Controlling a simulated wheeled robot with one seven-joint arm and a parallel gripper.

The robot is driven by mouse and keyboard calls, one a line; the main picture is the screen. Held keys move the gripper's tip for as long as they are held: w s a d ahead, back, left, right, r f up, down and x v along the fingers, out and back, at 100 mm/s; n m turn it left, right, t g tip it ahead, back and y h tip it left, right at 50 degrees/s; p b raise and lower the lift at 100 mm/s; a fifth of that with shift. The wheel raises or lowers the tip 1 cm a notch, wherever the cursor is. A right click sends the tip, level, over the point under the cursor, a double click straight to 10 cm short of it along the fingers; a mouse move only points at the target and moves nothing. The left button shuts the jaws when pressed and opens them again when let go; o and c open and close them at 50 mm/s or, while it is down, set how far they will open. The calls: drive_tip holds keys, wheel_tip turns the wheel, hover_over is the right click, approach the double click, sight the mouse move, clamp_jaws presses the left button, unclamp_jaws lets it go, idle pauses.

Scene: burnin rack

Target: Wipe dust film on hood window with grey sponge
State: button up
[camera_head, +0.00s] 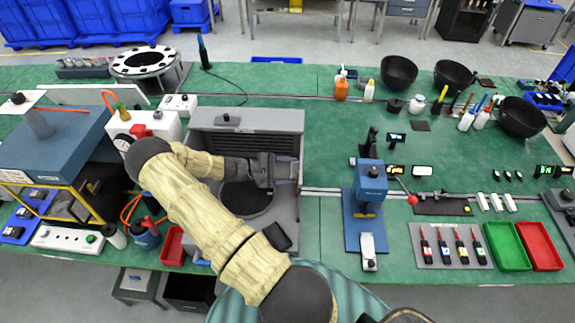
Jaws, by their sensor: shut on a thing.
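The hood (296,119) is a grey open-topped box left of centre on the green bench, with a dark slatted back and a dark round patch on its floor. My arm reaches over its left and front side. My gripper (285,170) is at the hood's right wall, shut on a small greyish thing, likely the grey sponge. The fingers hide most of it. I cannot tell whether it touches the wall. I cannot make out the window pane or any dust film at this size.
A blue press (369,195) with a red-knobbed lever stands right of the hood. A red tray (539,246) and a green tray (508,247) lie at the front right. Black bowls (398,73) and bottles stand at the back right. The bench middle right of the hood is fairly clear.

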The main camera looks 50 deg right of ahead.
drive_tip(key=shift+s+a, duration=0.2)
drive_tip(key=shift+s+a+p, duration=0.55)
drive_tip(key=shift+s+a, duration=0.8)
drive_tip(key=shift+a, duration=0.15)
drive_tip(key=shift+r+p, duration=0.5)
drive_tip(key=shift+r, duration=0.4)
drive_tip(key=shift+w, duration=0.15)
